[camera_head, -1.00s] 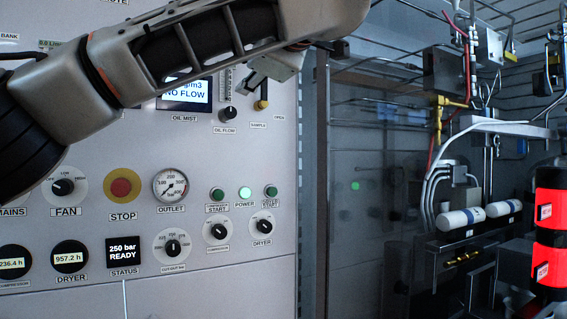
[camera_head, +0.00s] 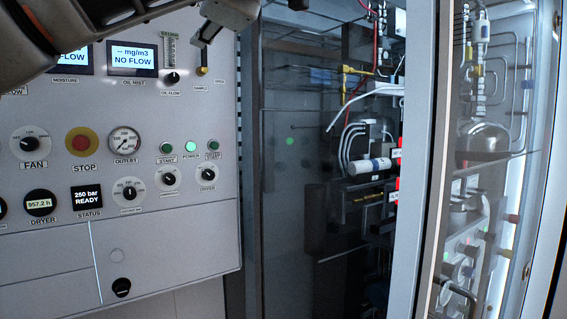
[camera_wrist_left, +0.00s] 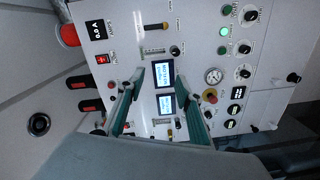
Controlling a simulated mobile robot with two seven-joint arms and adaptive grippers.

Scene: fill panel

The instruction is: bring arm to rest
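My left arm (camera_head: 60,35) crosses the top left corner of the head view, in front of the grey control panel (camera_head: 160,240). My left gripper (camera_head: 205,35) is only partly in view at the top edge there, near the oil mist display (camera_head: 132,58). In the left wrist view, the two fingers of my left gripper (camera_wrist_left: 156,88) stand apart with nothing between them. The panel's displays show beyond them, and I see no contact with the panel. My right arm and gripper are in neither current view.
The panel carries a red stop button (camera_head: 82,142), an outlet gauge (camera_head: 124,141) and several knobs. To its right is a dark cabinet with pipes and a white cylinder (camera_head: 368,167). A pale upright post (camera_head: 411,160) and a glazed pipe cabinet (camera_head: 490,150) stand farther right.

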